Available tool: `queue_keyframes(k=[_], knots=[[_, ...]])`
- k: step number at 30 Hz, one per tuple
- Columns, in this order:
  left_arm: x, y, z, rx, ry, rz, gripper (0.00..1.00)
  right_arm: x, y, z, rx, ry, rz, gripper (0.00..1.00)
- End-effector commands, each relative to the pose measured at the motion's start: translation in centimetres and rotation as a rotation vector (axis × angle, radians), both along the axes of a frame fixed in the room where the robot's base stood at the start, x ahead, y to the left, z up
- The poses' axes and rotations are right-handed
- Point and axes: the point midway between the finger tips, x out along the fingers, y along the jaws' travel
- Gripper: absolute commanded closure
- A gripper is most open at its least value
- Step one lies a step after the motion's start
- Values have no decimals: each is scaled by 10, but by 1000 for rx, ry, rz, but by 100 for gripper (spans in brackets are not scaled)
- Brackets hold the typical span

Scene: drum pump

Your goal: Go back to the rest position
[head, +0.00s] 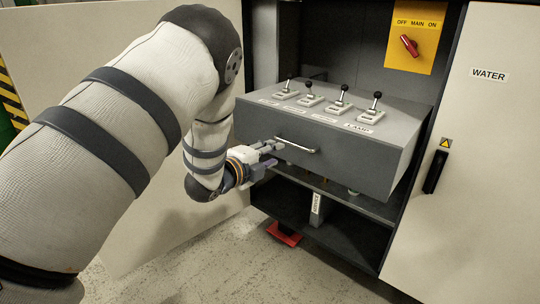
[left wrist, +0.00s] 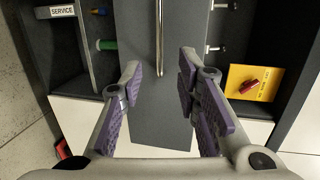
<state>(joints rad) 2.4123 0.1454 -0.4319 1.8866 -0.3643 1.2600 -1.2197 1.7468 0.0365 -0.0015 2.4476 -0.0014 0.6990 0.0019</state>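My left gripper (head: 268,158) is in front of the grey drawer (head: 335,165), close to the left end of its metal bar handle (head: 297,146). In the left wrist view my left gripper (left wrist: 160,72) is open, its two purple-padded fingers apart with nothing held. The handle (left wrist: 158,38) runs up the picture in the gap between the fingertips; I cannot tell the exact distance to it. The drawer juts out of the cabinet. My right gripper is in neither view.
Several black-knobbed levers (head: 340,98) stand on the drawer's top. A yellow main switch plate (head: 414,36) with a red knob is behind. Open cabinet doors flank it, the right one marked WATER (head: 470,130). A red object (head: 284,234) lies on the floor below.

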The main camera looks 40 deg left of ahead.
Motion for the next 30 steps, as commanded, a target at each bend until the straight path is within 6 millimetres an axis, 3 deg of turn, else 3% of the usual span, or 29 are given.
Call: queue_keyframes(k=[14,17,20,23,24,26,27,30], knots=[[-4,0,0,-2,1,0,70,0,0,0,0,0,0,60],[-16,-6,-23,-74,64,29,70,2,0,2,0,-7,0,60],[-57,-23,-85,-275,238,132,70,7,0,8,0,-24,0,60],[-125,-47,-154,-513,457,307,70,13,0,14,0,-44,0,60],[-156,-58,-177,-597,541,389,70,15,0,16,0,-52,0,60],[-206,-74,-207,-711,664,522,70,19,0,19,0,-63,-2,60],[-242,-85,-222,-776,742,618,70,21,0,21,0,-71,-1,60],[-333,-114,-246,-902,920,879,70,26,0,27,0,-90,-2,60]])
